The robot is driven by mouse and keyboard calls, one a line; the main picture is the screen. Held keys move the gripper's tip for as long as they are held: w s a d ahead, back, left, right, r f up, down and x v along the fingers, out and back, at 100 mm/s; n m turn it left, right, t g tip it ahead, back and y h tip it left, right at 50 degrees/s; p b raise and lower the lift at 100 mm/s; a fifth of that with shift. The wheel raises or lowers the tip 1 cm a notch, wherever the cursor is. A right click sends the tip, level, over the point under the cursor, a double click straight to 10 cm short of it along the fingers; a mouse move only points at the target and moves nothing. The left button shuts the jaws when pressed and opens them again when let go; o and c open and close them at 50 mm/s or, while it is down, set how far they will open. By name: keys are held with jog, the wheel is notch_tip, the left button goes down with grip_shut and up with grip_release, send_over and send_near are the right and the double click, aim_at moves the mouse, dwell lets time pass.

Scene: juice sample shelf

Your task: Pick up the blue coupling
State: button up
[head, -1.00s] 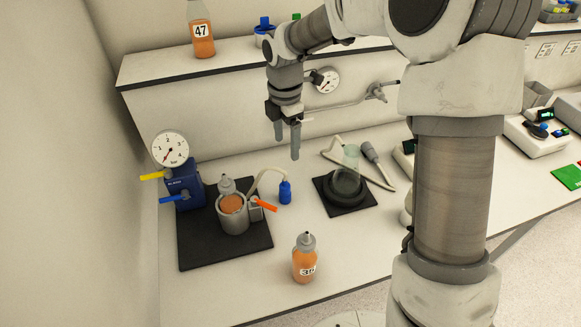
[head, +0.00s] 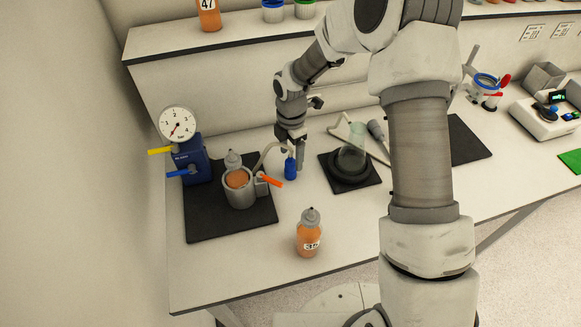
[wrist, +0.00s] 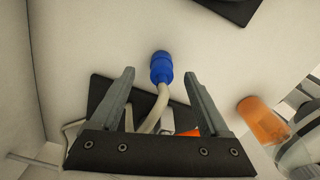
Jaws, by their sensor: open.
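The blue coupling (head: 290,169) sits at the end of a pale hose on the white bench, just right of the black mat with the metal cup. My gripper (head: 293,160) is lowered close above and behind it. I cannot tell whether a finger touches the coupling.
Left of the coupling are a metal cup (head: 239,194) with an orange bottle and a red-orange lever (head: 269,181). A blue pump with a gauge (head: 178,124) stands behind. An orange bottle (head: 309,235) stands in front. A glass vessel on a dark base (head: 350,165) stands right.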

aim_at(290, 161)
jog(key=shift+s+a+f+p, duration=0.1)
jog(key=shift+s+f+p, duration=0.1)
jog(key=shift+f, duration=0.95)
jog(key=shift+s+a+f+p, duration=0.1)
jog(key=shift+f+p, duration=0.1)
jog(key=shift+f, duration=0.95)
grip_shut()
